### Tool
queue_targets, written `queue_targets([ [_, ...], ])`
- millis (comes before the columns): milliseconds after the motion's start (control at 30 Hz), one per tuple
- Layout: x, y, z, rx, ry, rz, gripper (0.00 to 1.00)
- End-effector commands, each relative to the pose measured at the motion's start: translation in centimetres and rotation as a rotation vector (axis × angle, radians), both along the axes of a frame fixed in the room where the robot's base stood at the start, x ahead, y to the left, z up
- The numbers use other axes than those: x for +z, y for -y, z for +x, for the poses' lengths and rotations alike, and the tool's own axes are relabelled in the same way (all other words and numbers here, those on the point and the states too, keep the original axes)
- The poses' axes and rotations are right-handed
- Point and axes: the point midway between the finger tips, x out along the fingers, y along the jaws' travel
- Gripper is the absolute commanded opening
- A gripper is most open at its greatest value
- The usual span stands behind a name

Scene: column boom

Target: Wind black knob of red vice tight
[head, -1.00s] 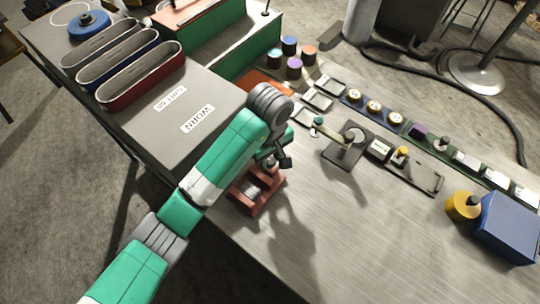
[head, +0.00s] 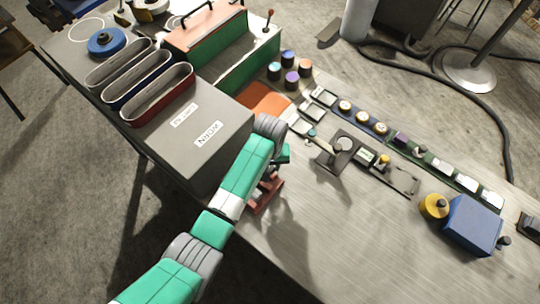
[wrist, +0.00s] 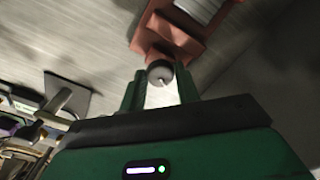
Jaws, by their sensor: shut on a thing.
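The red vice (head: 266,194) stands on the grey bench near its front edge, partly hidden behind my arm in the head view. In the wrist view the red vice (wrist: 182,38) is at the top, with a pale cylindrical piece at its upper part. Its dark round knob (wrist: 159,70) faces me, between the two green fingers of my gripper (wrist: 161,80). My gripper is shut on the knob. In the head view the fingertips and knob are hidden behind my arm.
A grey box top with long oval bins (head: 150,92) lies left of my arm. An orange mat (head: 264,99) and a lever fixture (head: 341,150) lie beyond the vice. A blue box (head: 470,224) stands at right. The bench right of the vice is clear.

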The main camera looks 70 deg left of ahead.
Motion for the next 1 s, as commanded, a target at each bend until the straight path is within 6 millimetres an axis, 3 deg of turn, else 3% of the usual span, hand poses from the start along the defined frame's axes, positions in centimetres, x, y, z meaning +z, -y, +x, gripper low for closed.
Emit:
queue_targets([
  [1000, 0.30, -0.15, 0.02, -0.962, 0.001, 0.001, 0.09],
])
